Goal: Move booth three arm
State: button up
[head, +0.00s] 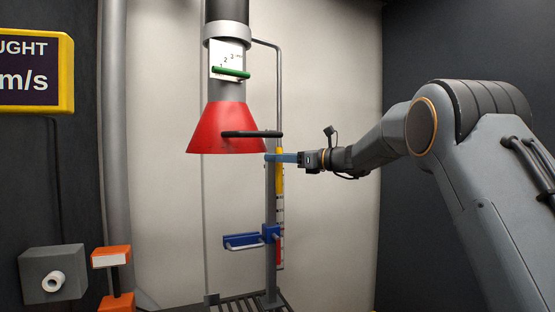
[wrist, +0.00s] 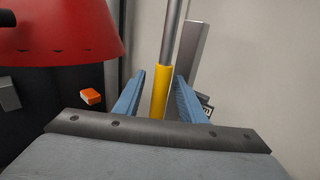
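A red cone hood (head: 227,130) hangs from a grey duct in the head view, with a black handle bar (head: 252,134) at its front. It also fills the upper left of the wrist view (wrist: 60,35). A thin upright rod with a yellow sleeve (head: 279,172) stands to the right of the hood. My gripper (head: 280,157) is just below and right of the hood, by the sleeve's upper part. In the wrist view, my blue fingers (wrist: 160,78) are apart, with the yellow sleeve (wrist: 161,92) showing between them and gaps on both sides. I cannot tell which part is the booth three arm.
A grey post (head: 270,205) carries a blue bracket (head: 246,241) below my gripper. A numbered plate (head: 226,60) with a green bar sits on the duct. Grey and orange boxes (head: 53,274) stand lower left.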

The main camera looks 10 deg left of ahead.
jog(key=b+v, duration=0.3)
jog(key=v, duration=0.5)
jog(key=shift+w, duration=0.1)
dwell(0.3)
jog(key=s+d+f+n+g+h, duration=0.1)
jog(key=s+d+f+n+h, duration=0.15)
jog(key=s+f, duration=0.45)
jog(key=s+d+f+n+g+h, duration=0.1)
jog(key=s+d+f+n+h, duration=0.15)
jog(key=f, duration=0.75)
jog(key=s+d+f+n+g+h, duration=0.1)
jog(key=s+f+n+h, duration=0.15)
jog(key=s+f, duration=0.45)
jog(key=s+d+f+n+g+h, duration=0.1)
jog(key=s+d+f+n+h, duration=0.2)
jog(key=s+d+f+n, duration=0.2)
jog(key=s+d+f+n+g+h, duration=0.1)
jog(key=s+d+f+n+h, duration=0.2)
jog(key=s+d+f+n, duration=0.2)
jog(key=s+d+f+n+g+h, duration=0.1)
jog(key=s+d+f+n+h, duration=0.2)
jog(key=s+f, duration=0.7)
jog(key=s+d+n, duration=0.2)
jog(key=s+d, duration=0.1)
jog(key=s, duration=0.2)
jog(key=shift+s, duration=0.4)
